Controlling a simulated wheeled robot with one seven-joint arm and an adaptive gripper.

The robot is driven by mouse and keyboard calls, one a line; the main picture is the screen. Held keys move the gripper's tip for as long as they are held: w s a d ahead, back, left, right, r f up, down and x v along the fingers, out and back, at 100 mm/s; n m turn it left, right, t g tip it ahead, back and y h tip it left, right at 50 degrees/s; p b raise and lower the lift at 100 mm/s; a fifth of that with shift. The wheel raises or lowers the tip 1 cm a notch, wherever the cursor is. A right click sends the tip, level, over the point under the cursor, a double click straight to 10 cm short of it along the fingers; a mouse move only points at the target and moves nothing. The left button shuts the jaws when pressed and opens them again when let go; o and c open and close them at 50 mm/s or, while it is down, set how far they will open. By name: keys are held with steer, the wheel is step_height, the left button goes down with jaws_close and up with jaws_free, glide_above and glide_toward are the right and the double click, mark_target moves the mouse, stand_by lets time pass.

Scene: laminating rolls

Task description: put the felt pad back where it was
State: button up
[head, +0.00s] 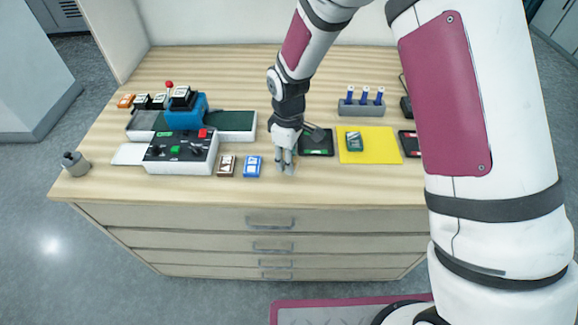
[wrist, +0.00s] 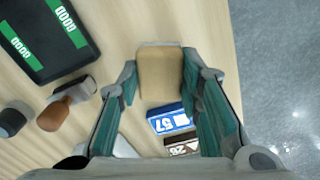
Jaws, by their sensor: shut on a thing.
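My gripper (head: 285,164) is near the front edge of the table, pointing down. In the wrist view my gripper (wrist: 160,88) has its two green-lined fingers shut on the sides of a tan, block-shaped felt pad (wrist: 160,72) with a thin grey edge. In the head view the fingers mostly hide the pad. The pad is low over the wood; I cannot tell whether it touches the table.
A black tray with green strips (head: 318,150) lies just right of my gripper. A blue tile (head: 252,167) and a brown tile (head: 226,166) lie to its left, beside a control box (head: 180,153). A yellow mat (head: 385,146) is further right.

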steer(key=shift+s+f+p, duration=0.1)
steer(key=shift+f+p, duration=0.25)
steer(key=shift+f, duration=1.35)
steer(key=shift+f, duration=0.15)
steer(key=o, duration=1.2)
steer(key=shift+o, duration=0.2)
